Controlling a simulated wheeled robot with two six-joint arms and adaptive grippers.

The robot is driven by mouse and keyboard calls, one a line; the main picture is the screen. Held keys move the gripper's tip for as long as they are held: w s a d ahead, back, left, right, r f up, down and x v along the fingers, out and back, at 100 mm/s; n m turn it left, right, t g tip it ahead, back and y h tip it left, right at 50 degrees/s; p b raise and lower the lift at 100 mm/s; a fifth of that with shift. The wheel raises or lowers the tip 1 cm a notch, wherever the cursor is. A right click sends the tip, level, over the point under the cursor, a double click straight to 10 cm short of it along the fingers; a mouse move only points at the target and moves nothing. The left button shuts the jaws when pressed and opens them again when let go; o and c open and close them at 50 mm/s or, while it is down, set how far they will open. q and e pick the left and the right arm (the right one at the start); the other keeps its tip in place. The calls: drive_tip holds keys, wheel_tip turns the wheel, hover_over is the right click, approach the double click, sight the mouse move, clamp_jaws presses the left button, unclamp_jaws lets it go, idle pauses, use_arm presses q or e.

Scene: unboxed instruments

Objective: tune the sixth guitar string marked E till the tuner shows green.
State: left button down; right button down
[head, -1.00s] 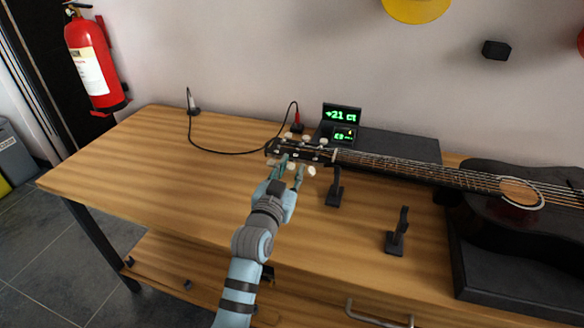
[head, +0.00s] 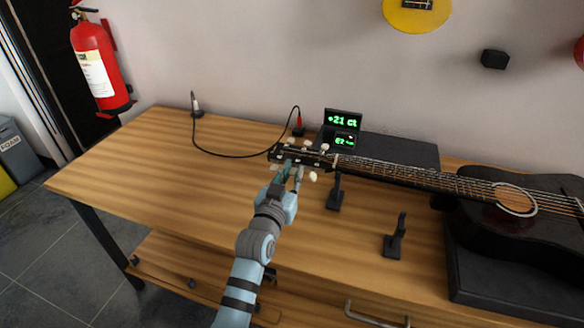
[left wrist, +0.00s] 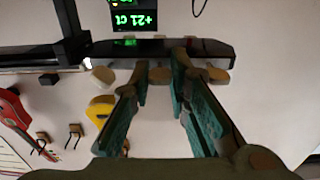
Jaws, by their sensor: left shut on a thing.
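The dark guitar (head: 478,228) lies on the table with its neck pointing left and its headstock (head: 318,158) over the tabletop. The tuner screen (head: 342,120) behind it reads +21 ct in green; the lower screen (head: 345,141) seems to show E2 in small green text. The wrist view also shows the +21 ct screen (left wrist: 136,19). My left gripper (head: 292,172) is at the headstock's near side. In the left wrist view its fingers are shut on a pale tuning peg (left wrist: 159,76), with other pegs (left wrist: 103,76) on either side. String marks are not readable.
Black stands (head: 395,240) and (head: 335,192) stand on the table in front of the neck. A black cable (head: 235,153) runs across the back of the table. The table's left part is clear. A fire extinguisher (head: 100,70) hangs at the far left.

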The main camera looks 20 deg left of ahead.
use_arm(q)
drive_tip(key=c, duration=1.8)
unclamp_jaws()
drive_tip(key=s, duration=0.7)
drive_tip(key=shift+s+a, duration=0.2)
drive_tip(key=shift+s, duration=0.05)
